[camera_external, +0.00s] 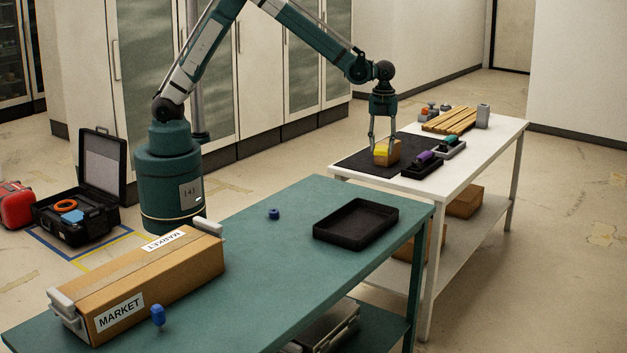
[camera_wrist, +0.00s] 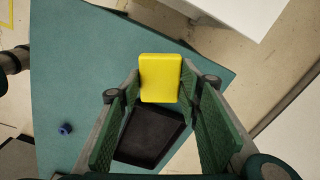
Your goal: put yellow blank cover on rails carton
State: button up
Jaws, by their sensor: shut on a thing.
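The yellow blank cover (camera_wrist: 160,78) is a smooth yellow block held between the fingers of my gripper (camera_wrist: 160,90). In the external view the cover (camera_external: 381,150) shows at the tips of my gripper (camera_external: 383,146). The wrist view shows the green table and black tray below it, so it appears held up in the air. A small tan carton (camera_external: 393,158) shows just behind the cover in the external view, on a black mat (camera_external: 358,163). A long carton (camera_external: 150,275) labelled MARKET lies on the green table. No rails label is readable.
The black tray (camera_external: 356,222) is on the green table (camera_external: 250,255), with a blue knob (camera_external: 273,214) nearby. The white table (camera_external: 480,150) holds dark bins with purple (camera_external: 425,157) and green items, and wooden slats (camera_external: 449,120). More cartons (camera_external: 464,202) are on its lower shelf.

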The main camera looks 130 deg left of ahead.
jog(key=s+a+r+n+p, duration=0.1)
jog(key=s+a, duration=0.4)
jog(key=a, duration=0.6)
jog(key=s+a+r+n+p, duration=0.1)
jog(key=s+a, duration=0.4)
jog(key=a, duration=0.7)
jog(key=s+a+r+n+p, duration=0.1)
jog(key=s+a, duration=0.4)
jog(key=a, duration=0.6)
jog(key=shift+a+n+p, duration=0.35)
jog(key=shift+a+n, duration=0.05)
jog(key=shift+n, duration=0.3)
jog(key=shift+f, duration=0.15)
jog(key=shift+f, duration=3)
jog(key=shift+f, duration=1.9)
jog(key=shift+f, duration=0.15)
